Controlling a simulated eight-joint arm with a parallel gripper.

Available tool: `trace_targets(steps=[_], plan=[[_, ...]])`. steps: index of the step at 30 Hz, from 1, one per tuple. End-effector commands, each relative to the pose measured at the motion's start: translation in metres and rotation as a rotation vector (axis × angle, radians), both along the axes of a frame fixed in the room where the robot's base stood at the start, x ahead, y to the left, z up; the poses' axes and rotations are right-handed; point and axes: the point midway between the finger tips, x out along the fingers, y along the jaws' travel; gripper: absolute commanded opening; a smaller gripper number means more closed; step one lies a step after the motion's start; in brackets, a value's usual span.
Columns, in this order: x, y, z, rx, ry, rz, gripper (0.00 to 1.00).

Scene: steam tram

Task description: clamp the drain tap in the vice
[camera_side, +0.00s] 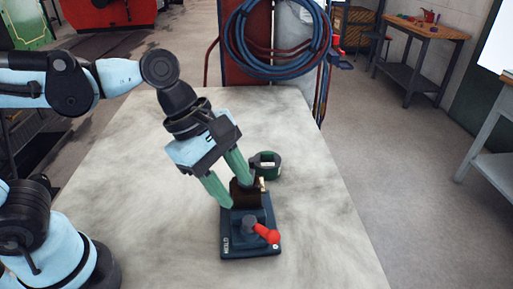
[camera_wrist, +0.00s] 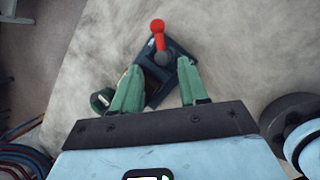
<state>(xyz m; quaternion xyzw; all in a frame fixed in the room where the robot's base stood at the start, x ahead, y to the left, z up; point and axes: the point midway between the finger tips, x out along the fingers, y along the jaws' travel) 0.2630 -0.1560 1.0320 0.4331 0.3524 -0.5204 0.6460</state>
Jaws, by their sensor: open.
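The dark blue vice (camera_side: 250,240) stands on the pale table, its red-ended handle (camera_side: 268,235) toward the front right. In the wrist view the vice (camera_wrist: 178,75) lies beyond and between my fingers, handle pointing away. A small brass-coloured piece (camera_side: 262,184), perhaps part of the drain tap, shows at the vice's back beside a dark brown block; my finger partly hides it, and I cannot tell whether it is clamped. My gripper (camera_side: 238,194) is open, tilted downward, with its green fingers on either side of the vice's back end. I cannot tell whether they touch anything.
A dark green ring-shaped thing (camera_side: 267,165) with a pale label stands just behind the vice, close to my right-hand finger. Coiled blue and red hoses (camera_side: 278,40) hang beyond the table's far edge. The table (camera_side: 315,225) is clear to the right.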

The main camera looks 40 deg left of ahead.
Motion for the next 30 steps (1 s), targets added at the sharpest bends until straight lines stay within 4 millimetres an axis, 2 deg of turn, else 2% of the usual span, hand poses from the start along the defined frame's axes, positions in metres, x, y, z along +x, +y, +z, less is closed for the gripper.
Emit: trace_targets(steps=[18, 30], plan=[[0.016, -0.027, -0.067, 0.001, -0.003, -0.003, 0.43], [0.021, -0.036, -0.09, 0.0, -0.002, -0.001, 0.43]])
